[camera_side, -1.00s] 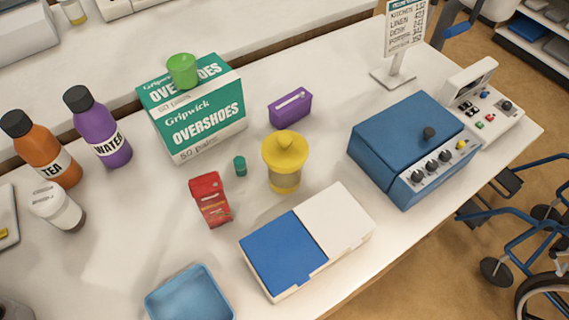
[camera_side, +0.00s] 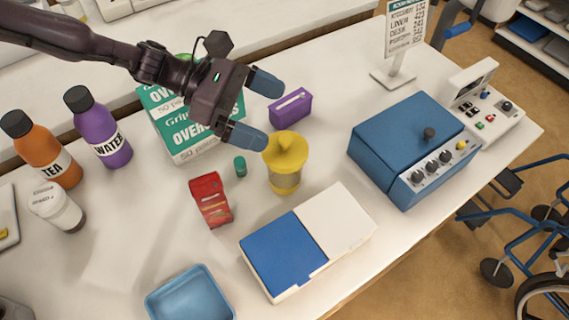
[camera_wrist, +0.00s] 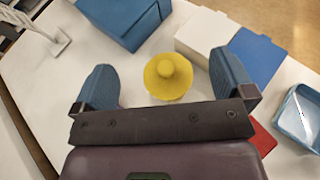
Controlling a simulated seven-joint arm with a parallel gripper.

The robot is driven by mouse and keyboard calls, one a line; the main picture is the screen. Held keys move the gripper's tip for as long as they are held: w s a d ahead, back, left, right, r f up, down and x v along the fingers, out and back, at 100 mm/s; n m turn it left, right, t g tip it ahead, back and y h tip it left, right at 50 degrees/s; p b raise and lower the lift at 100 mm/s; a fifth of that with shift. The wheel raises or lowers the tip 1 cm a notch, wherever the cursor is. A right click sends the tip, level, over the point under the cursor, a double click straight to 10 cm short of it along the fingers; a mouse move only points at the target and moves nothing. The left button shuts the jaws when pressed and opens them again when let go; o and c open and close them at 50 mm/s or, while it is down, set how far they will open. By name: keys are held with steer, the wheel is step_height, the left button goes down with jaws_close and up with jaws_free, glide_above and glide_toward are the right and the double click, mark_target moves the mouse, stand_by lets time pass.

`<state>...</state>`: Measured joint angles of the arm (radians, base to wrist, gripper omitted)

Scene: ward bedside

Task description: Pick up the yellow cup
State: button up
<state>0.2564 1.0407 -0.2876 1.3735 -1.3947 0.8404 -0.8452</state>
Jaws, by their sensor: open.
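The yellow cup (camera_side: 284,165) stands upright on the white table, with a domed, knobbed yellow lid and a clearer band low on its body. My gripper (camera_side: 262,112) is open and empty, reaching in from the upper left. In the side view its nearer blue fingertip appears beside the cup's lid; I cannot tell whether they touch. In the wrist view the cup (camera_wrist: 168,77) shows between and beyond the two spread fingers (camera_wrist: 166,84), seen from above.
The purple box (camera_side: 290,107) is behind the cup, and the overshoes box (camera_side: 190,140) is under my gripper. A small green cap (camera_side: 240,166) and red carton (camera_side: 210,199) stand left. A blue-and-white box (camera_side: 308,240) is in front; a blue machine (camera_side: 405,148) is right.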

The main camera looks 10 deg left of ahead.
mark_target(279, 147)
step_height(279, 147, down, 4)
steer(key=shift+r, duration=0.1)
step_height(279, 147, down, 3)
steer(key=shift+x, duration=1.1)
steer(key=shift+d, duration=0.4)
steer(key=c, duration=1)
